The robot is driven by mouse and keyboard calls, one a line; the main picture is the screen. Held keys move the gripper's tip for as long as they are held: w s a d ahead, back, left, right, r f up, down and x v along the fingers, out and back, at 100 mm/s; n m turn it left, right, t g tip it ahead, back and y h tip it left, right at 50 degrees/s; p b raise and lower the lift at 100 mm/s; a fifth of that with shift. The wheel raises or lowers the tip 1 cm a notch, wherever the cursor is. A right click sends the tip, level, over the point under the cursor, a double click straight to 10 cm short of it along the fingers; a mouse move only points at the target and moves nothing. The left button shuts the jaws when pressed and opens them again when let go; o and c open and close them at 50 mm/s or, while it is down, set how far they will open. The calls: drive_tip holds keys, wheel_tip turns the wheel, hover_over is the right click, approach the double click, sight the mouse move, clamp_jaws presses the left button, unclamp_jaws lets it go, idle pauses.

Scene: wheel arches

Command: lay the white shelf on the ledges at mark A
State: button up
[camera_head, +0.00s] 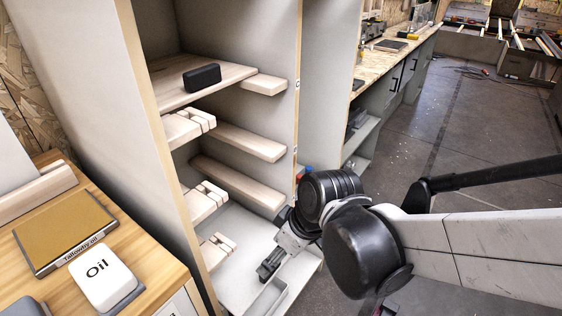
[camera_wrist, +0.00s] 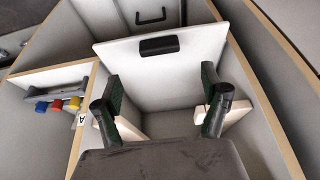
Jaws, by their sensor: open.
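The white shelf (camera_wrist: 150,68) is a pale flat panel in the wrist view, with a black block (camera_wrist: 159,45) near its far edge. Low in the cabinet in the head view, a pale panel (camera_head: 236,262) seems to be the same shelf. Pale wooden ledges (camera_wrist: 237,113) show on both sides in the wrist view; I cannot tell whether the shelf rests on them. Mark A (camera_wrist: 82,119) is on the cabinet's left upright edge there. My gripper (camera_wrist: 163,82) is open, its fingers apart above the near part of the shelf; it also shows low in the head view (camera_head: 271,262).
A wooden shelf (camera_head: 170,91) carrying a black box (camera_head: 202,77) lies higher in the cabinet. More ledges (camera_head: 237,141) line its walls. Cabinet uprights stand close on both sides of my gripper. Red, yellow and blue items (camera_wrist: 57,105) sit left of the cabinet in the wrist view.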

drive_tip(key=shift+v, duration=1.1)
drive_tip(key=s+d+r+m+t+h, duration=0.1)
drive_tip(key=d+r+m, duration=0.3)
drive_tip(key=d, duration=0.5)
drive_tip(key=s+d+r+m+t+h, duration=0.2)
drive_tip(key=d+r+m+t+h, duration=0.1)
drive_tip(key=d+m, duration=0.4)
drive_tip(key=d+r, duration=0.1)
drive_tip(key=d, duration=0.2)
drive_tip(key=shift+r, duration=0.2)
wheel_tip(320, 180, up, 14)
drive_tip(key=p, duration=1.4)
drive_tip(key=shift+w+r, duration=0.15)
drive_tip(key=shift+r, duration=0.05)
drive_tip(key=shift+w+f, duration=0.1)
